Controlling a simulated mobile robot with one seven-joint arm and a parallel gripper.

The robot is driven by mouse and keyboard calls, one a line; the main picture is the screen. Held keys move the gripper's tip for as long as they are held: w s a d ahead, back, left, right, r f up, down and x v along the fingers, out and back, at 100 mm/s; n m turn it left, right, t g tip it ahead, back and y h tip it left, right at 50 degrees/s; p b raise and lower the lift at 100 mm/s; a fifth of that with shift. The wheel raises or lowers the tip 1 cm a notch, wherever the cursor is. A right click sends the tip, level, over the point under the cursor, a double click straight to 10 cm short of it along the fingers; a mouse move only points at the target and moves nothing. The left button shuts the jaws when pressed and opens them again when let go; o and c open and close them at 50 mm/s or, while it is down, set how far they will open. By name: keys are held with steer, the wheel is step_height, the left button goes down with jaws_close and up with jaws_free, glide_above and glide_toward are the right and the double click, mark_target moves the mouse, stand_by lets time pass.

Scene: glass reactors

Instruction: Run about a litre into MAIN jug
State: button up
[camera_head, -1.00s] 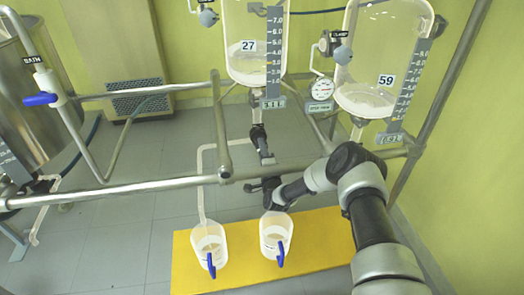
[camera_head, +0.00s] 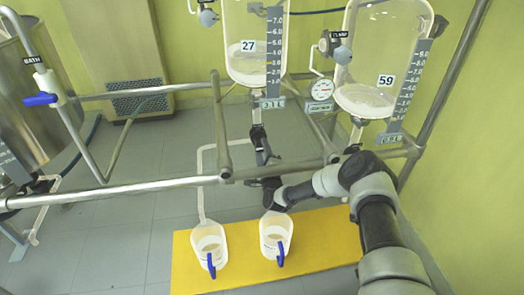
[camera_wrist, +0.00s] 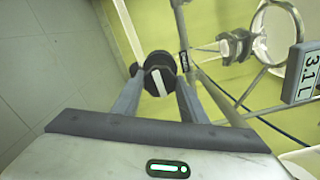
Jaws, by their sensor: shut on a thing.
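Vessel 27 (camera_head: 246,62) holds pale liquid at the bottom; its display (camera_wrist: 303,72) reads 3.1 L in the wrist view. Below it a black valve (camera_head: 259,140) sits on the outlet line. My gripper (camera_head: 268,190) is beneath, beside the pipe. In the wrist view its two fingers are shut on a black valve knob (camera_wrist: 160,75) with a white stripe. Two clear jugs with blue handles stand below: a left jug (camera_head: 208,238) under a white tube, and a right jug (camera_head: 275,231) under my gripper. Their labels are too small to read. I cannot make out any flow.
Vessel 59 (camera_head: 368,72) stands right, with a gauge (camera_head: 322,89) beside it. A metal rail (camera_head: 130,189) crosses in front of the vessels. The jugs stand on a yellow mat (camera_head: 320,232). A blue-handled BATH valve (camera_head: 42,98) is at left. The grey floor at left is mostly clear.

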steer(key=o, duration=1.1)
steer(key=shift+c, duration=0.2)
steer(key=shift+s, duration=0.1)
steer(key=p+v, duration=0.4)
steer(key=v, duration=1.3)
steer(key=shift+s, duration=0.2)
